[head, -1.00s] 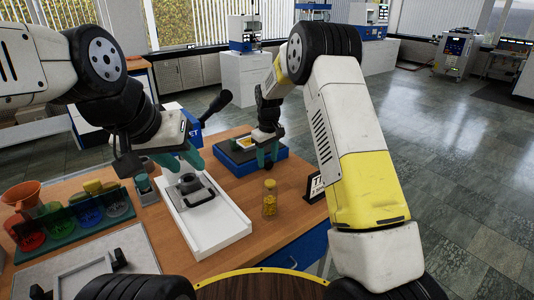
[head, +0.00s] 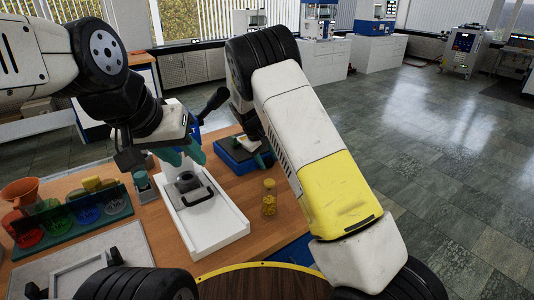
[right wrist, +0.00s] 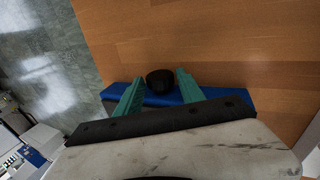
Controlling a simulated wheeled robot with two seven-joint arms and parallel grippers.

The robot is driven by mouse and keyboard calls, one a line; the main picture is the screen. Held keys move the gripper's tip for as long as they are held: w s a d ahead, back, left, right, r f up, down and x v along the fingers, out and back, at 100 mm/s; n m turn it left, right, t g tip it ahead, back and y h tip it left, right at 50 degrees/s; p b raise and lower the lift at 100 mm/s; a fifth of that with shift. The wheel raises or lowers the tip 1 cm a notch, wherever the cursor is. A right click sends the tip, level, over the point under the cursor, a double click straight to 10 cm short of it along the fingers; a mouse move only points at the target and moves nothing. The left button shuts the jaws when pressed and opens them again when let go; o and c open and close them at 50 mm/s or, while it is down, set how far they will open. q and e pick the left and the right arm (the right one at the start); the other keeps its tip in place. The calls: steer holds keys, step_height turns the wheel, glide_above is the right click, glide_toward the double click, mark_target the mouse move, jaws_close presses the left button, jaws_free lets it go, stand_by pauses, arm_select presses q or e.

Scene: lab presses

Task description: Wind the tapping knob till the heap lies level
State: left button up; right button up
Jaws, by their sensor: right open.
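The tapping knob (right wrist: 160,80) is black and round in the right wrist view, by a blue base (right wrist: 210,93). My right gripper (right wrist: 160,90) is open, with a teal finger on each side of the knob and a gap to each. In the head view the blue device (head: 232,160) stands at the table's back right, partly behind my right arm. A pale patch (head: 250,144) shows on its top; whether the heap there is level is too small to tell. My left gripper (head: 181,154) is open over the white press base, its teal fingers apart.
A white press base (head: 215,222) with a black handle stands mid-table. A yellow-filled jar (head: 269,198) stands to its right. Coloured beakers in a green rack (head: 82,220) and an orange funnel (head: 20,190) are at left. Bare wood lies around the jar.

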steer(key=shift+w+d+f, duration=0.1)
steer(key=shift+f, duration=0.35)
jaws_close()
steer(key=shift+d, duration=0.1)
steer(key=shift+w+d+r+g+y, duration=0.1)
steer(key=shift+g+y, duration=0.35)
steer(key=shift+y, duration=0.15)
steer(key=shift+w+d+g+y, duration=0.1)
steer(key=shift+g+y, duration=0.35)
steer(key=shift+y, duration=0.15)
steer(key=shift+w+d+g+y, duration=0.1)
steer(key=shift+g+y, duration=1)
steer(key=shift+y, duration=0.6)
